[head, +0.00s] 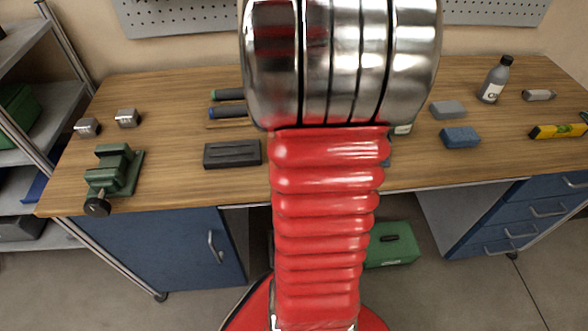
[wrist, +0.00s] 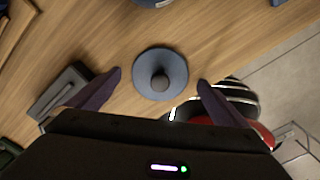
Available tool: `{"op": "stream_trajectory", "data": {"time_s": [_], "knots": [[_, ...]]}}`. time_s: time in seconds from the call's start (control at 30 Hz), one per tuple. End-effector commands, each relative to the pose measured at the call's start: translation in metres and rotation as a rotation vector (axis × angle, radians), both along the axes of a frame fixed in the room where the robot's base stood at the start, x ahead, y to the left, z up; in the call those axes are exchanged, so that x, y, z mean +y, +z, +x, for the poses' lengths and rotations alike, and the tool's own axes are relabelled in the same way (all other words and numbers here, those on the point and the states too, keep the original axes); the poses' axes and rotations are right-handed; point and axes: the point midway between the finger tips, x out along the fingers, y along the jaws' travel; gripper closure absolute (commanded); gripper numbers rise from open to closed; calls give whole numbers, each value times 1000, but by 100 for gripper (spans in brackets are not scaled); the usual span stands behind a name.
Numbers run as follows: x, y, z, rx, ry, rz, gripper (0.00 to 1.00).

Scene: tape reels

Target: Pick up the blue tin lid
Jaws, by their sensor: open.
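The blue tin lid (wrist: 160,60) is a round blue-grey disc with a dark knob at its middle, lying on the wooden bench in the wrist view. My gripper (wrist: 160,77) is open, its two dark fingers apart on the left and right of the lid. Nothing is held between them. In this view the lid sits between the fingertips; how high the fingers are above the bench I cannot tell. In the head view my arm hides the gripper and most or all of the lid.
A dark grey box (head: 232,154) lies left of my arm, near the left finger in the wrist view (wrist: 62,92). A green vise (head: 114,172) stands further left. A blue block (head: 460,137), grey block (head: 447,109), bottle (head: 495,80) and yellow level (head: 557,131) are to the right.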

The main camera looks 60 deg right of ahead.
Motion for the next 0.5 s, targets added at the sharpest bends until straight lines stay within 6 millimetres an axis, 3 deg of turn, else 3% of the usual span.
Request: {"op": "stream_trajectory", "data": {"time_s": [0.1,0.5], "knots": [[0,-9,0,1,0,1,2],[0,-9,0,0,0,0,2]]}}
